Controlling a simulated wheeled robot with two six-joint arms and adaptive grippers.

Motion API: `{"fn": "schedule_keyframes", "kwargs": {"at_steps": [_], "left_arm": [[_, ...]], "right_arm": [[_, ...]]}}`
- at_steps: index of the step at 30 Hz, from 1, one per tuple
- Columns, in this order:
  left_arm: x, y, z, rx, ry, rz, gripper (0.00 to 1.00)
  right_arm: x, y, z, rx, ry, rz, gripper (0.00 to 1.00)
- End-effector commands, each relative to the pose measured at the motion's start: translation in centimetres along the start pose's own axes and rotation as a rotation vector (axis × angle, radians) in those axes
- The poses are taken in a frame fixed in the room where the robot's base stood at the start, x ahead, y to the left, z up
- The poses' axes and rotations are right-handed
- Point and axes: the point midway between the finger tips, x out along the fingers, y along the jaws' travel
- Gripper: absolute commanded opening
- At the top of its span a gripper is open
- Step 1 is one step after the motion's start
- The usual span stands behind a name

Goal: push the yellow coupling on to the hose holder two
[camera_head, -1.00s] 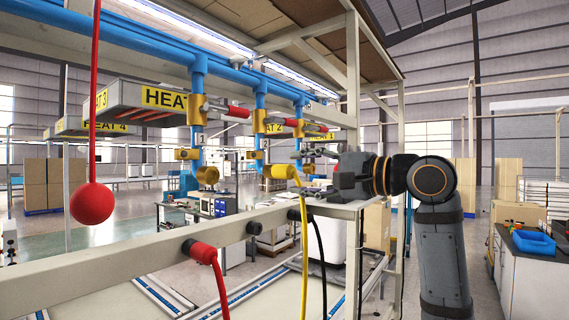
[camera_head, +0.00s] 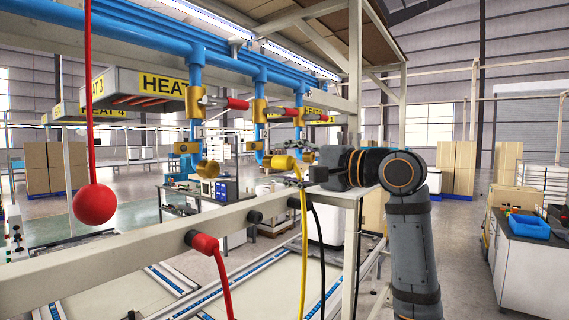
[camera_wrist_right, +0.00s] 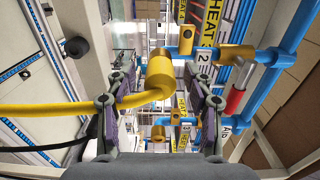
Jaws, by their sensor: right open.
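The yellow coupling (camera_head: 285,162), with its yellow hose (camera_head: 304,240) hanging down, is near the lower end of a blue pipe in the head view; I cannot tell whether it is seated on the outlet. My right gripper (camera_head: 303,160) is open, just right of it. In the right wrist view the coupling (camera_wrist_right: 160,73) lies between the spread fingers of that gripper (camera_wrist_right: 160,85), and its hose crosses the left finger. A bare black holder peg (camera_head: 255,217) sticks out of the beam; a peg also shows in the wrist view (camera_wrist_right: 77,47). My left gripper is out of view.
A red coupling (camera_head: 204,243) sits on a peg at the beam's (camera_head: 130,248) near part. A black hose (camera_head: 319,250) hangs beside the yellow one. A red ball (camera_head: 94,204) hangs on a cord at left. Blue pipes with red-handled valves (camera_head: 237,103) stand above.

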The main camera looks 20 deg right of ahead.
Motion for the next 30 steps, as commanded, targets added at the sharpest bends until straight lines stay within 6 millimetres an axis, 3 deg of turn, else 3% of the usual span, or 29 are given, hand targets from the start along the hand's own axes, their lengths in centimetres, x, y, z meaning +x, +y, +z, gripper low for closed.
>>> {"fn": "schedule_keyframes", "kwargs": {"at_steps": [25,30], "left_arm": [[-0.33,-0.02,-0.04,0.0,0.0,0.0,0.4],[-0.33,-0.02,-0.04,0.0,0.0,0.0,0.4]], "right_arm": [[-0.02,-0.03,0.0,0.0,0.0,0.0,0.53],[-0.01,-0.03,0.0,0.0,0.0,0.0,0.31]]}}
